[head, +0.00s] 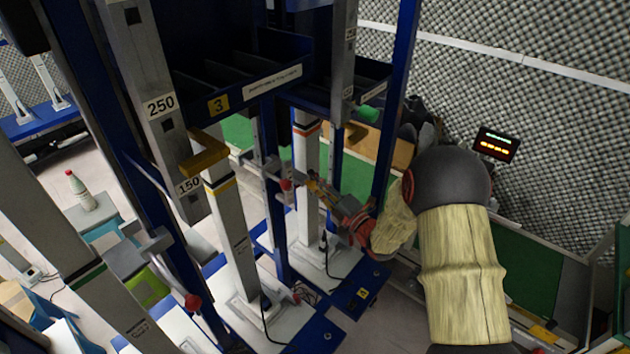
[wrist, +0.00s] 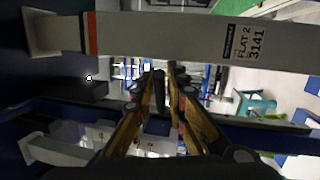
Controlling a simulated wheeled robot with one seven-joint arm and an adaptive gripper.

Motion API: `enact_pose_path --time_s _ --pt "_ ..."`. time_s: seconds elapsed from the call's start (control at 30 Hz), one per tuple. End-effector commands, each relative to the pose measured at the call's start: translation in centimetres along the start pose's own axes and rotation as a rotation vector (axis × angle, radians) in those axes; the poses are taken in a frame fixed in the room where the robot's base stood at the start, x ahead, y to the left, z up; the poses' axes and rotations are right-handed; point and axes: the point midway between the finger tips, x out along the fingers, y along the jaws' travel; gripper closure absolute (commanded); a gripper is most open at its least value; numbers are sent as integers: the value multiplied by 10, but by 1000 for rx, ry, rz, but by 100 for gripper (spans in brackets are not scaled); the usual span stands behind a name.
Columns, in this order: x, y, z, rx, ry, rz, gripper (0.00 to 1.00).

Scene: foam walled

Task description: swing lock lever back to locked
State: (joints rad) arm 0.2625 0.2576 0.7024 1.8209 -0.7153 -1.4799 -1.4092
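A lever with a red knob (head: 287,185) sits on the blue upright just left of my gripper in the head view. I cannot tell its lock position from here. My gripper (head: 313,185) reaches in beside the grey post from the right, its tips close to that knob; contact cannot be made out. In the wrist view my gripper's two yellow-and-dark fingers (wrist: 165,76) converge until their tips are almost together, with nothing visible held between them. The knob is not clear in the wrist view. Another red-knobbed lever (head: 191,300) is on the nearer blue upright.
Grey posts with coloured bands stand close around my gripper; one post (wrist: 190,38) with a label crosses the wrist view. A blue shelf (head: 262,88) overhangs. A bottle (head: 80,192) stands on a far box.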

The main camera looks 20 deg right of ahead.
Motion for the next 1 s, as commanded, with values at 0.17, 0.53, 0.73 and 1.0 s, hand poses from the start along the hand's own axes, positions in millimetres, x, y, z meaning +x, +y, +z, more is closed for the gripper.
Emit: enact_pose_path --time_s 0.17,0.53,0.73,1.0 --pt "0 0 0 0 0 0 98" --pt "0 0 0 0 0 0 100" --pt "0 0 0 0 0 0 100" --pt "-1 0 -2 -3 -19 -1 100"
